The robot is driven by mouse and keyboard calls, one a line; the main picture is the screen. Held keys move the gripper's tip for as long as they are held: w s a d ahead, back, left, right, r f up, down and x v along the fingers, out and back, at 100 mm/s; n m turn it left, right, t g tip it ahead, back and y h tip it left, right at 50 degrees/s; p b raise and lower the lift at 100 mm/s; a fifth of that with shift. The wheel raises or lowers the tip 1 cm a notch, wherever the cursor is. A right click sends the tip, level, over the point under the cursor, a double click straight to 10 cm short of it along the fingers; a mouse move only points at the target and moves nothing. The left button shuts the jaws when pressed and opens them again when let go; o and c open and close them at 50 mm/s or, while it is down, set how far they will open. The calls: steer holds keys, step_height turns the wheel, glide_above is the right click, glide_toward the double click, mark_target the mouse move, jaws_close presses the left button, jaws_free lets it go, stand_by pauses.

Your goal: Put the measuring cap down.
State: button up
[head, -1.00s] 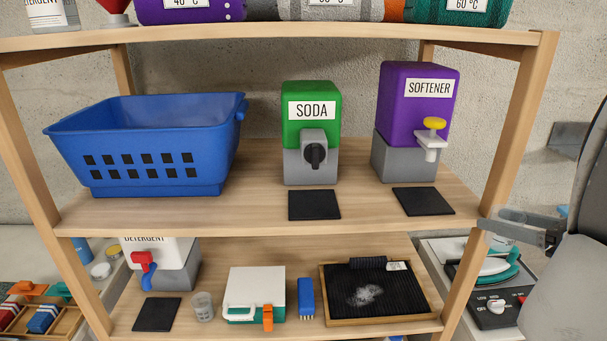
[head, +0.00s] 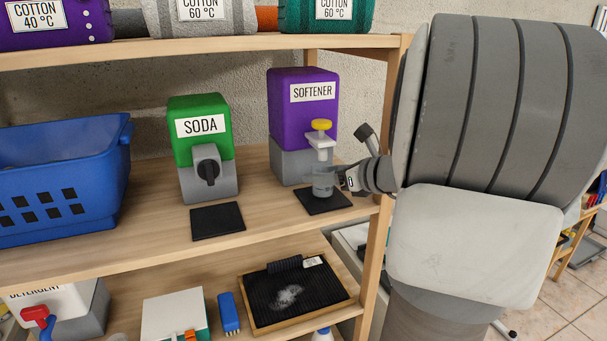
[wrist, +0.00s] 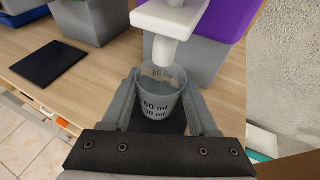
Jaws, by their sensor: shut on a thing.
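The measuring cap (head: 322,184) is a small clear cup under the white spout of the purple softener dispenser (head: 302,112). In the wrist view the cap (wrist: 158,104) is upright, with "60 ml" and "30 ml" marks on its wall. My gripper (wrist: 160,112) is shut on it, one finger on each side. In the head view my gripper (head: 340,180) reaches in from the right. The black pad (head: 318,204) lies beneath the cap. I cannot tell whether the cap touches the pad, or whether it holds liquid.
A green soda dispenser (head: 201,135) with its own black pad (head: 217,222) and a blue basket (head: 60,185) stand to the left. The shelf post (head: 386,225) is close by on the right. Bare shelf (head: 150,236) shows in front of the soda dispenser.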

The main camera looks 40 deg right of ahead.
steer(key=shift+w+f, duration=0.1)
steer(key=shift+f, duration=0.15)
steer(key=shift+f, duration=0.1)
steer(key=shift+f, duration=0.2)
steer(key=o, duration=1.3)
steer(key=shift+r, duration=0.1)
steer(key=shift+r, duration=0.1)
steer(key=shift+r, duration=0.2)
steer(key=v, duration=1.2)
